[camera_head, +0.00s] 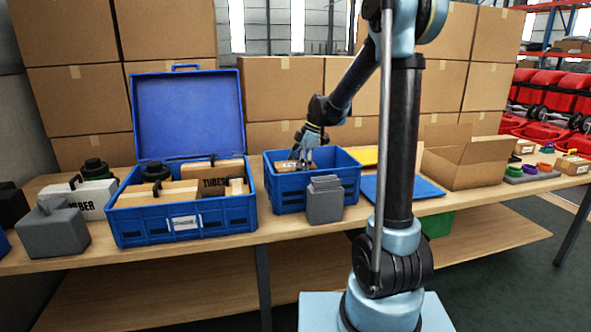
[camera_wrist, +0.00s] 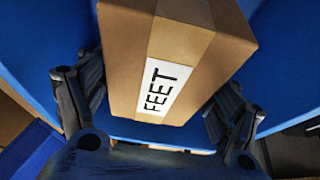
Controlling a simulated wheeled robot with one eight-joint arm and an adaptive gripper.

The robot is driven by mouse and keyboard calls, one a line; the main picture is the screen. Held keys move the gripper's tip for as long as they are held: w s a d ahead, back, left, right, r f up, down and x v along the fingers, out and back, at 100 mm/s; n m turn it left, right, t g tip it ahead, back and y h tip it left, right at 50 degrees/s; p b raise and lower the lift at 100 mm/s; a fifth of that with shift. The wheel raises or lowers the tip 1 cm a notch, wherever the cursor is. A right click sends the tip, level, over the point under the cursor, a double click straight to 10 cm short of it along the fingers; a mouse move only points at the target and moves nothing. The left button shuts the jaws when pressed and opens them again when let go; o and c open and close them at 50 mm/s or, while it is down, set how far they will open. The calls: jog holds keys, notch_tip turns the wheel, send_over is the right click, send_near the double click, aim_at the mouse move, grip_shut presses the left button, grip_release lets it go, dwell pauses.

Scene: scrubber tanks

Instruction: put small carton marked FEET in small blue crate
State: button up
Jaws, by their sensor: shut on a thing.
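The small carton (camera_wrist: 211,52) is brown with a tape strip and a white label reading FEET. My gripper (camera_wrist: 158,105) is shut on it, one finger on each side in the wrist view. In the head view my gripper (camera_head: 302,155) is over the small blue crate (camera_head: 289,197), and the carton (camera_head: 287,166) shows between the crate's walls, near its back left. Blue crate surfaces (camera_wrist: 285,60) surround the carton in the wrist view. Whether the carton touches the crate floor is hidden.
A larger blue crate (camera_head: 135,229) with an open lid holds cartons at left. A grey block-like object (camera_head: 324,203) stands before the small crate. An open cardboard box (camera_head: 462,168) and blue mat (camera_head: 392,188) lie to the right. Stacked boxes (camera_head: 270,85) stand behind the table.

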jog(key=shift+f, duration=0.6)
jog(key=o, duration=1.1)
